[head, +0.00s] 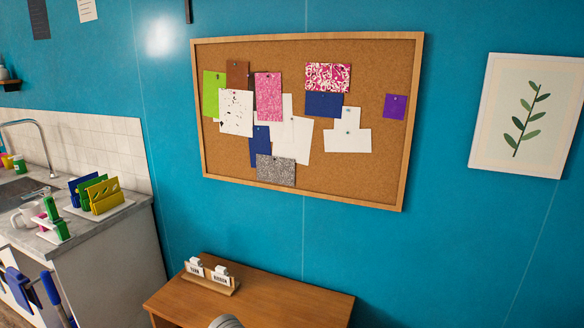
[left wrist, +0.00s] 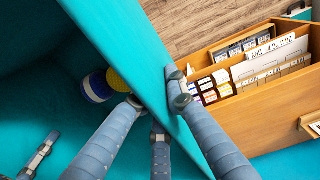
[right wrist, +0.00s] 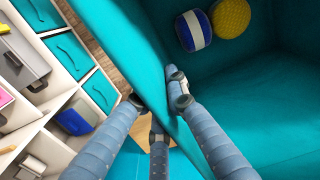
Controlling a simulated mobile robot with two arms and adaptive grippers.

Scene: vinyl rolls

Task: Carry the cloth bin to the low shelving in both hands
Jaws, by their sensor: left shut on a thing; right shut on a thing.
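The cloth bin is teal; it shows in the left wrist view (left wrist: 35,95) and the right wrist view (right wrist: 265,95). My left gripper (left wrist: 155,98) is shut on one bin wall, with fingers on both sides of the cloth. My right gripper (right wrist: 158,95) is shut on another wall in the same way. A blue-and-white roll (right wrist: 193,30) and a yellow textured roll (right wrist: 230,18) lie inside. The low shelving (right wrist: 62,98), white with compartments, is at the left of the right wrist view, outside the bin. The head view shows neither gripper nor the bin.
In the right wrist view, the shelving holds teal bins (right wrist: 68,55) and a grey case (right wrist: 22,65). A wooden box with labelled cards (left wrist: 270,105) stands right of the bin in the left wrist view. A wooden desk (head: 270,300) and a sink counter (head: 100,225) show in the head view.

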